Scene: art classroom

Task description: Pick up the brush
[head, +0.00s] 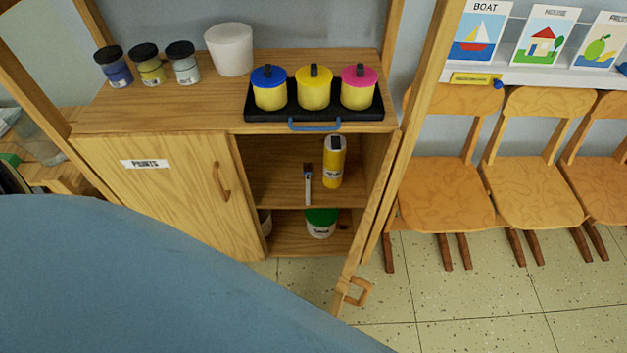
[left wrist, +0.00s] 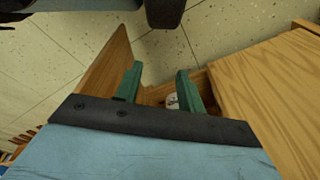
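The brush (head: 308,186) is on the middle shelf (head: 275,186) of the wooden cabinet, with its dark end toward the back and its pale handle toward the front edge. It appears to lie flat. A yellow bottle (head: 333,163) stands just right of it. My left gripper (left wrist: 158,74) shows in the left wrist view with its two green fingers apart and nothing held between them. It points down toward the open cabinet. I cannot make out the brush in that view. My right gripper is in neither view.
The open cabinet door (head: 372,200) sticks out right of the shelves; it also shows in the left wrist view (left wrist: 108,76). The paints door (head: 165,185) is shut. A black tray (head: 262,115) with three pots sits on top. A green-lidded tub (head: 321,222) stands below. Chairs (head: 447,195) are right.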

